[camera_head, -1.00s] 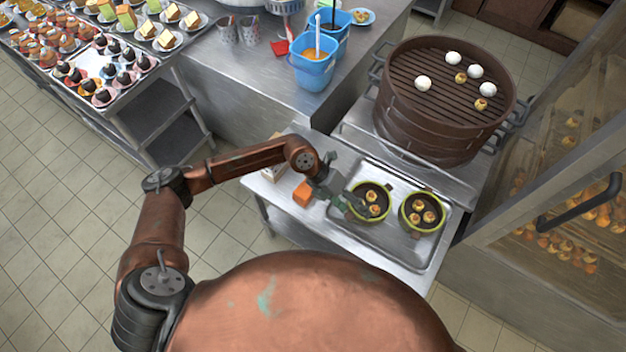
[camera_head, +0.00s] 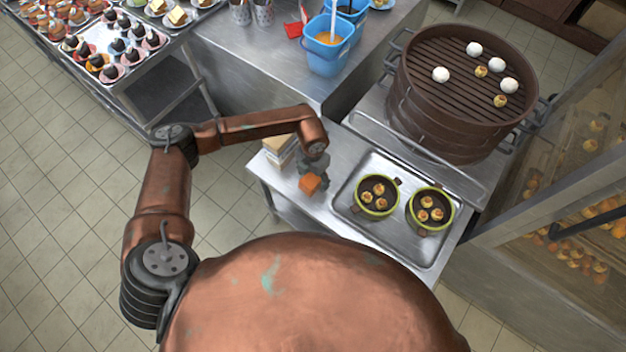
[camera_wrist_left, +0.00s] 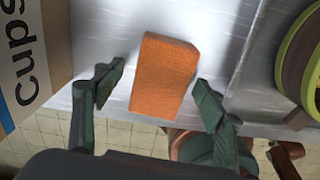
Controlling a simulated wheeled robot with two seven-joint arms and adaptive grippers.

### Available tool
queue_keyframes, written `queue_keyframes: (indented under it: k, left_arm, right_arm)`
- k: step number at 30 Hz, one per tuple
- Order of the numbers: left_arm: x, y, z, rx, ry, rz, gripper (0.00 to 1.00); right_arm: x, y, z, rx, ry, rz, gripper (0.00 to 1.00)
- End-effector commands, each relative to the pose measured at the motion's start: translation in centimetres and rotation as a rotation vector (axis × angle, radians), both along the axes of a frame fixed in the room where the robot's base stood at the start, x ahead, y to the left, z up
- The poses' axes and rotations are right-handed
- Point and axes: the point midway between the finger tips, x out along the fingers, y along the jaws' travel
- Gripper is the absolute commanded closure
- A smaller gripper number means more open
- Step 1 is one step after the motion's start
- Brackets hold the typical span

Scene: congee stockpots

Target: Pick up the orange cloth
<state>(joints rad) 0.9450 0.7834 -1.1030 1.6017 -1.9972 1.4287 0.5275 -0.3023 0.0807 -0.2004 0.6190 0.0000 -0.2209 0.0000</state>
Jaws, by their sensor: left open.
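The orange cloth (camera_head: 311,184) is a folded block lying on the steel table, left of the tray. It also shows in the left wrist view (camera_wrist_left: 165,75), in the middle. My left gripper (camera_head: 315,169) is above it, its fingers open. In the left wrist view my left gripper (camera_wrist_left: 157,86) has one finger on either side of the cloth, with gaps showing, not shut on it. My right gripper is not in view.
A cardboard box marked "cups" (camera_wrist_left: 22,60) stands close on the left of the cloth. A metal tray (camera_head: 345,200) with two green-rimmed round pots (camera_head: 377,212) of buns is to the right. A large brown steamer (camera_head: 440,135) stands behind.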

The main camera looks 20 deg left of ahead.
Motion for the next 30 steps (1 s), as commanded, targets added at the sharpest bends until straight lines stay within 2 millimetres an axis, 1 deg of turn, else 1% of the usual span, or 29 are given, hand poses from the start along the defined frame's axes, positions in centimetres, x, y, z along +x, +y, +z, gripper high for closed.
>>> queue_keyframes:
  k: [1,2,8,27,28,30]
  left_arm:
    - [-0.06,-0.01,-0.57,0.000,0.001,0.000,0.35]
    - [-0.06,-0.03,-0.71,-0.001,0.000,0.000,0.35]
    - [-0.04,0.03,-0.72,-0.001,0.000,0.001,0.35]
    - [-0.06,0.07,-0.69,-0.001,0.000,0.002,0.79]
    - [-0.06,0.07,-0.69,-0.001,0.000,0.002,0.80]
    - [-0.04,0.06,-0.68,-0.001,0.000,0.002,0.81]
  right_arm:
    - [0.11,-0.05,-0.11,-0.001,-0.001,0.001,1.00]
    - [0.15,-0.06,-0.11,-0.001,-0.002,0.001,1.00]
    - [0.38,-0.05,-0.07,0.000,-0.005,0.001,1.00]
    - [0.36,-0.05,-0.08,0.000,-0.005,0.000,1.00]
    - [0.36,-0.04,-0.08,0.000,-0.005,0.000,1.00]
    - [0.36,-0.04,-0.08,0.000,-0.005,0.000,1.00]
